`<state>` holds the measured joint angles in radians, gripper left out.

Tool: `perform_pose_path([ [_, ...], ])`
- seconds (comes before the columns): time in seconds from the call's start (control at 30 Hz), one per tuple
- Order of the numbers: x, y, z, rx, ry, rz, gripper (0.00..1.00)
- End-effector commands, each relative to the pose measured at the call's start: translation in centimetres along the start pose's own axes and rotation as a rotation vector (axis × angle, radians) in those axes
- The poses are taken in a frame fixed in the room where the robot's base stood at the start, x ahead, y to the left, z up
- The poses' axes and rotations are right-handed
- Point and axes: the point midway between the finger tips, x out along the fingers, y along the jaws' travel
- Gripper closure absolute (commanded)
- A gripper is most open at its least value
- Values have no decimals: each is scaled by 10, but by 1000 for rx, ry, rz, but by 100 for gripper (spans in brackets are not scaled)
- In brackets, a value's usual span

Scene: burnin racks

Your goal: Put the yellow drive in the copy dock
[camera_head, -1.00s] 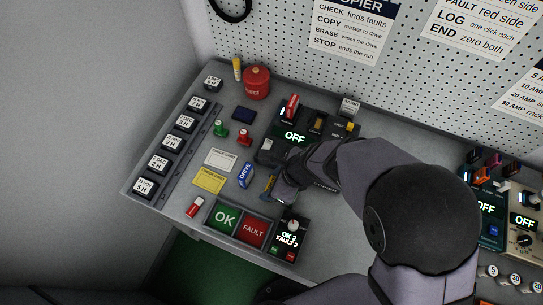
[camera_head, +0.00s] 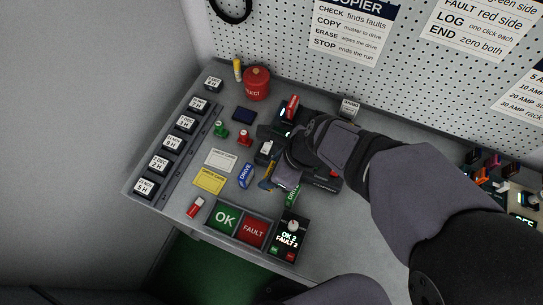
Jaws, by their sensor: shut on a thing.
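The yellow drive (camera_head: 267,183) shows only as a narrow yellow-orange edge in the head view, between the blue drive and the green drive. My gripper (camera_head: 273,181) is over it and shut on it, with its body covering most of it. The drive is low over the bench; I cannot tell whether it still touches. I cannot make out the copy dock's opening.
A blue drive (camera_head: 245,175) lies to the left and a green drive (camera_head: 292,194) to the right of my gripper. OK (camera_head: 224,217) and FAULT (camera_head: 254,232) trays are in front.

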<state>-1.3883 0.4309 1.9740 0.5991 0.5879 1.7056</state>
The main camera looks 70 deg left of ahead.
Motion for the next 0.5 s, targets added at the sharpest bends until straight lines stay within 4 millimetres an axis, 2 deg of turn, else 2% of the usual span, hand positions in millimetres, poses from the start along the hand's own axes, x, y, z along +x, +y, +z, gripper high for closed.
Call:
perform_pose_path([
  [0.27, -4, -10, 5, 0, -4, 1, 81],
  [0.37, -6, -23, 10, 0, -9, 1, 81],
  [0.5, -9, -52, 19, -2, -17, 4, 81],
])
